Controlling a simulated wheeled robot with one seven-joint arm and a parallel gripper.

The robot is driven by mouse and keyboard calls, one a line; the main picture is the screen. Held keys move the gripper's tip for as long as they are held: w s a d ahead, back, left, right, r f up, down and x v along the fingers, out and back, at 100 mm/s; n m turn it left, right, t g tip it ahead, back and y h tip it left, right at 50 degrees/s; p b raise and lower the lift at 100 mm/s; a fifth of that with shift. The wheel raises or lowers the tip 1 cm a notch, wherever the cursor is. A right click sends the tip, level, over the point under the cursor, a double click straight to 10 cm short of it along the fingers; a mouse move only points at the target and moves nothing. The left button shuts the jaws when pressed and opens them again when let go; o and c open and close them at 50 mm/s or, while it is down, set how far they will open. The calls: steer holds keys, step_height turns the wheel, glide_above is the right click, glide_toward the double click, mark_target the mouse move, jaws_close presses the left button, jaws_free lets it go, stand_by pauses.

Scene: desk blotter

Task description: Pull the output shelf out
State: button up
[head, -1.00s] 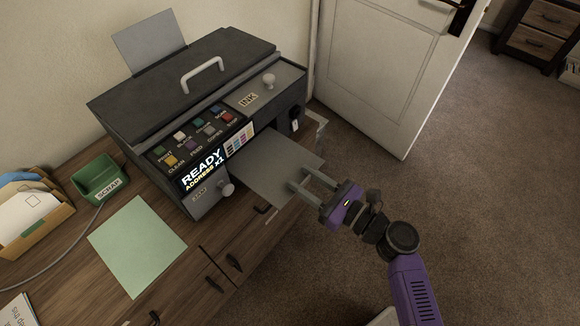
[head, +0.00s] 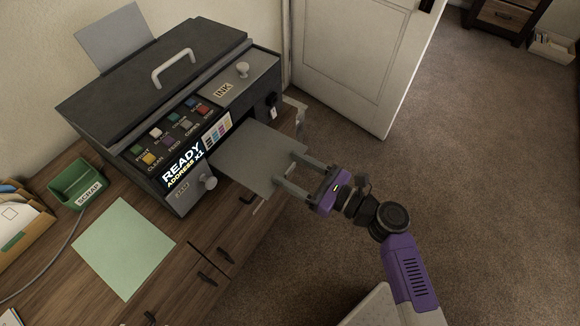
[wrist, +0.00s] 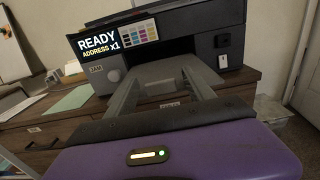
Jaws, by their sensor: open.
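The printer (head: 165,85) is a dark grey box on the wooden desk, with a lit screen reading "READY ADDRESS x1". Its output shelf (head: 252,155), a flat grey plate, sticks out from the front slot over the desk's edge. It also shows in the wrist view (wrist: 164,84), partly behind the fingers. My gripper (head: 292,174) is open at the shelf's outer right edge, its two fingers apart and pointing toward the printer. In the wrist view my gripper (wrist: 160,92) spreads in front of the shelf. I cannot tell whether the fingers touch it.
A green scrap bin (head: 77,184), a pale green sheet (head: 124,247) and a paper tray (head: 20,225) are on the desk at left. The printer has a JAM knob (head: 208,182) and an ink lid (head: 228,88).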

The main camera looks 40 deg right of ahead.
steer(key=v, duration=0.7)
stand_by(0.5)
